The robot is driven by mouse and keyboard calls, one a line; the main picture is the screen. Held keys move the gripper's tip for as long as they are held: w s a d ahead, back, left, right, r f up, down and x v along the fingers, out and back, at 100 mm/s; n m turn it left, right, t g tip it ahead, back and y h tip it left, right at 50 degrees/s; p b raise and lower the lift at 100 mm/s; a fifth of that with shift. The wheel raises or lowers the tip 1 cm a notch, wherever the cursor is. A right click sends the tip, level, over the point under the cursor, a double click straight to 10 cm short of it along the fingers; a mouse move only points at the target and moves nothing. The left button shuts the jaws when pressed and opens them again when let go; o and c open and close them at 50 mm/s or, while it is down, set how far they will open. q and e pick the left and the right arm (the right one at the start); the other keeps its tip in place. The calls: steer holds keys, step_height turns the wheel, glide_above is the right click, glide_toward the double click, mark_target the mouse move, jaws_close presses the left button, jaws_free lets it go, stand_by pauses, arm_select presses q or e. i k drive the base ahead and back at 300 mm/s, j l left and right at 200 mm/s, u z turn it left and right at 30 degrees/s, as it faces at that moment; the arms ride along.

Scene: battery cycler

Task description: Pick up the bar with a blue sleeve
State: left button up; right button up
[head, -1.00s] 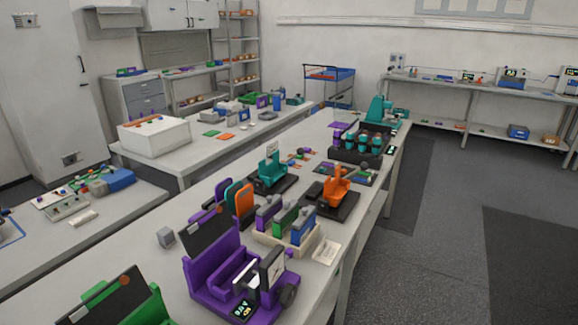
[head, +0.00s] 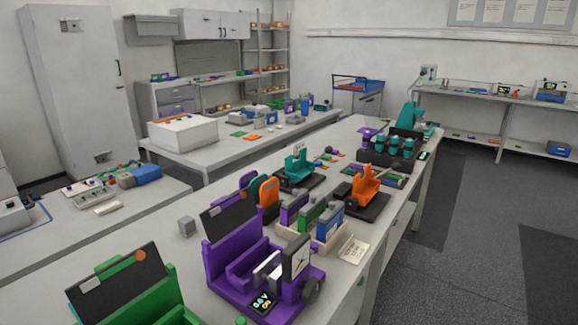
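A bar with a blue sleeve (head: 330,222) and a grey top stands upright at the right end of a cream rack (head: 288,235) on the long bench, in the middle of the head view. Beside it in the same rack stand a bar with a green sleeve (head: 311,213) and a bar with a purple sleeve (head: 292,207). The lower ends of the bars are hidden in the rack. Neither of my grippers shows in the head view.
A purple device (head: 225,262) with a lit display stands in front of the rack, a green device (head: 170,300) nearer. An orange device (head: 366,187) and a teal device (head: 299,168) stand behind. A white card (head: 353,249) lies right of the rack. Open floor (head: 480,255) lies right.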

mark_target(319, 164)
steer(key=i+l+u, duration=0.1)
steer(key=u, duration=0.3)
steer(key=i+l+u, duration=0.1)
steer(key=l+u, duration=0.2)
steer(key=u, duration=0.15)
steer(key=l+u, duration=0.25)
steer(key=u, duration=0.15)
steer(key=l+u, duration=0.55)
steer(key=l, duration=0.35)
steer(key=k+l+u, duration=0.2)
steer(key=l, duration=0.35)
steer(key=l+u, duration=0.15)
steer(key=l, duration=0.35)
steer(key=k+l+u, duration=0.15)
steer(key=l, duration=0.35)
